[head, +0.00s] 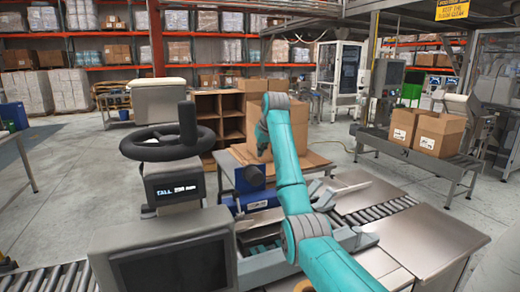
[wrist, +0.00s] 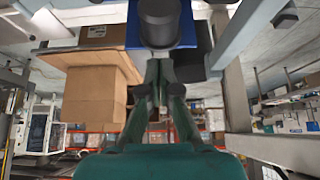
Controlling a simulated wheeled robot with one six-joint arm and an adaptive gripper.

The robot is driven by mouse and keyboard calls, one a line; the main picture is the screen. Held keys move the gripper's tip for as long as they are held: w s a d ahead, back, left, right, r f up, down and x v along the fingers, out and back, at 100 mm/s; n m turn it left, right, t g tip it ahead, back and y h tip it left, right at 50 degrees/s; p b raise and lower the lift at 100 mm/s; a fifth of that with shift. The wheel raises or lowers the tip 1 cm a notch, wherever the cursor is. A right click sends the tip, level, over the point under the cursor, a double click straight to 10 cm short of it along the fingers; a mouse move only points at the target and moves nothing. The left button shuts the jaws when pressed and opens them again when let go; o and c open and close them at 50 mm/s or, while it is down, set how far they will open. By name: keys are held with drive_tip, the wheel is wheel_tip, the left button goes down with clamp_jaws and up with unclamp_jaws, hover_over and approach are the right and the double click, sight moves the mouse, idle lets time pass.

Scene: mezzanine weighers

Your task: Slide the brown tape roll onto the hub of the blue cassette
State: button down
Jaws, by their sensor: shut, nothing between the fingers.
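The blue cassette (head: 251,179) stands beyond the black display, left of my teal arm. In the wrist view, blue panel (wrist: 188,30) shows behind a dark grey cylinder (wrist: 160,22), which looks like its hub. My gripper (wrist: 158,84) is shut and empty, its fingertips meeting just below that cylinder in the picture; I cannot tell whether they touch it.
A black ring-shaped part (head: 168,143) with an upright post sits above the display unit (head: 175,190) at left. Cardboard boxes (head: 252,88) and a brown shelf unit (head: 217,118) stand behind. Steel plates (head: 420,236) and roller conveyor lie to the right. Open floor shows further back.

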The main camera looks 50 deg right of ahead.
sight(255, 170)
drive_tip(key=shift+s+x, duration=0.1)
drive_tip(key=shift+x, duration=2)
drive_tip(key=shift+s+x, duration=0.15)
drive_tip(key=shift+x, duration=1.95)
drive_tip(key=shift+f, duration=0.15)
drive_tip(key=s+a+r, duration=0.2)
drive_tip(key=s+r, duration=0.1)
drive_tip(key=shift+s+a, duration=0.1)
drive_tip(key=shift+s, duration=0.1)
